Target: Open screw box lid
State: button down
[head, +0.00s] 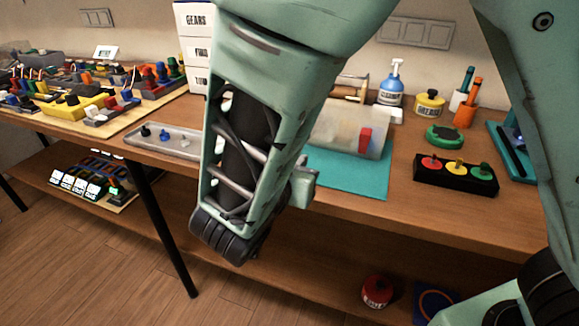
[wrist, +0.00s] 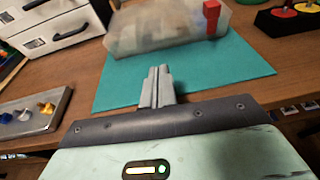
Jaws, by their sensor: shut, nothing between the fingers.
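The screw box (head: 335,128) is a translucent, cloudy box with a red latch (head: 365,140) on its front right. It stands on a teal mat (head: 365,178) on the workbench, and my arm hides its left part in the head view. In the wrist view the box (wrist: 165,30) is at the top, blurred, with the red latch (wrist: 211,14) at its right. Its lid appears closed, though the lid line is unclear. My gripper (wrist: 158,72) is shut and empty, over the mat in front of the box and apart from it.
A grey tray (head: 170,140) with small parts lies left of the mat. A black stand with red, yellow and green knobs (head: 456,172) is at the right. White drawers (wrist: 55,22) stand behind left. The bench's front edge is close to my arm.

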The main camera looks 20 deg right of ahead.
aim_at(313, 158)
jog(key=x, duration=1)
jog(key=shift+a+r, duration=0.1)
